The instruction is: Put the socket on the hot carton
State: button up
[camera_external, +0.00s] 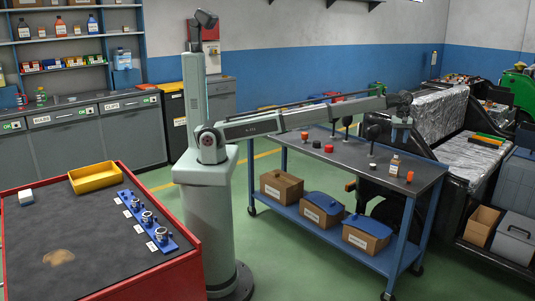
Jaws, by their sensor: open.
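Several metal cylindrical pieces that look like sockets (147,218) stand in a row on a blue strip (172,245) on the red-edged cart at the left. White labels lie beside them, too small to read. Three cardboard cartons with labels sit on the lower shelf of the blue workbench: a left one (281,188), a middle one with a blue lid (320,208) and a right one with a blue lid (366,234). I cannot tell which is the hot carton. My gripper (400,136) is open and seems empty, above the workbench's far right part, away from sockets and cartons.
The workbench top (345,163) holds red and orange caps, dark knobs and a small bottle (394,165). A yellow tray (95,177) and a small white box (26,197) sit on the cart.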

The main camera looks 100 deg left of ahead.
jog(key=shift+r, duration=1.55)
jog(key=shift+o, duration=0.4)
